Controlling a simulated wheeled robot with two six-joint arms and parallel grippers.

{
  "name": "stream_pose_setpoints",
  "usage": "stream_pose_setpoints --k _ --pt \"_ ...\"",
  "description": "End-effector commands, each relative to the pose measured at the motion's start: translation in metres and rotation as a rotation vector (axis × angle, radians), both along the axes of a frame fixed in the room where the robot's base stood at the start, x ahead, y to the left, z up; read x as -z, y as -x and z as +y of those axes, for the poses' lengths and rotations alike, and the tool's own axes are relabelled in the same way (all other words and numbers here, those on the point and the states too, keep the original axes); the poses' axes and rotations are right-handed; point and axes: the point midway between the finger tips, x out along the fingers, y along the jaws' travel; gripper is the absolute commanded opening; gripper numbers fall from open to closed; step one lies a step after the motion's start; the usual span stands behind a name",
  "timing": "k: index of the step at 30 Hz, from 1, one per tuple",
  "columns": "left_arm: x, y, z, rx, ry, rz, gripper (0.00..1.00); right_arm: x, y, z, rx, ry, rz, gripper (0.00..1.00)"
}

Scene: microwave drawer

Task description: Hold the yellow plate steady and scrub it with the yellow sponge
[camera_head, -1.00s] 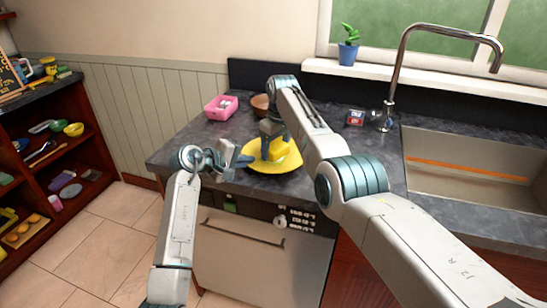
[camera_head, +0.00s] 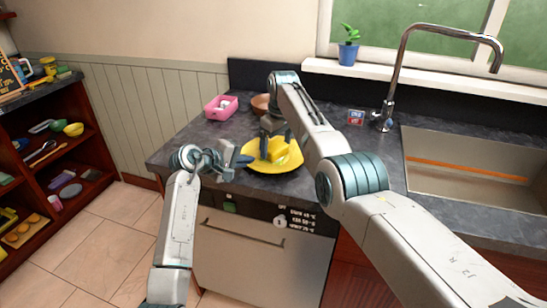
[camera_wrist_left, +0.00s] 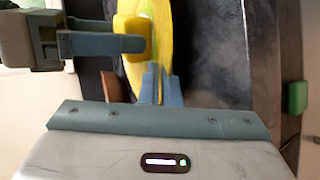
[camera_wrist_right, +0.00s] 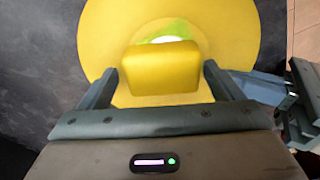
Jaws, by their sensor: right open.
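The yellow plate (camera_head: 292,161) lies on the dark counter near its front edge. The yellow sponge (camera_head: 279,150) is on the plate, and a green-white patch (camera_wrist_right: 172,34) shows beside it in the right wrist view. My right gripper (camera_head: 276,137) is above the sponge. In the right wrist view its fingers (camera_wrist_right: 161,82) stand open on either side of the sponge, with gaps. My left gripper (camera_head: 248,160) is at the plate's left rim. In the left wrist view its fingers (camera_wrist_left: 159,84) are close together on the plate's rim.
A pink container (camera_head: 220,108) and a brown bowl (camera_head: 260,104) stand behind the plate. A small red-and-blue box (camera_head: 356,117) is near the faucet (camera_head: 388,100). The sink (camera_head: 470,170) is at the right. My right forearm crosses over the counter.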

Motion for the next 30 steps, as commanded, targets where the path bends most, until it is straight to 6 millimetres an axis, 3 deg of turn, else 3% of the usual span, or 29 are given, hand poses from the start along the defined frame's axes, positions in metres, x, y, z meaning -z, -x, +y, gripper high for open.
stream_pose_setpoints --k 4,5,14,30 --pt "0.000 0.000 0.000 0.001 0.000 0.001 0.00 0.000 0.000 0.001 -0.001 -0.001 0.000 0.86" --pt "0.000 0.000 0.000 0.001 0.000 0.001 0.00 0.000 0.000 0.001 -0.001 -0.001 0.000 0.82" --pt "0.000 0.000 -0.001 0.001 0.001 0.001 0.00 -0.001 0.000 0.002 -0.002 -0.001 0.000 0.24" --pt "0.000 0.000 -0.001 0.001 0.001 0.001 0.00 0.001 0.010 0.012 -0.004 -0.004 0.000 0.24"
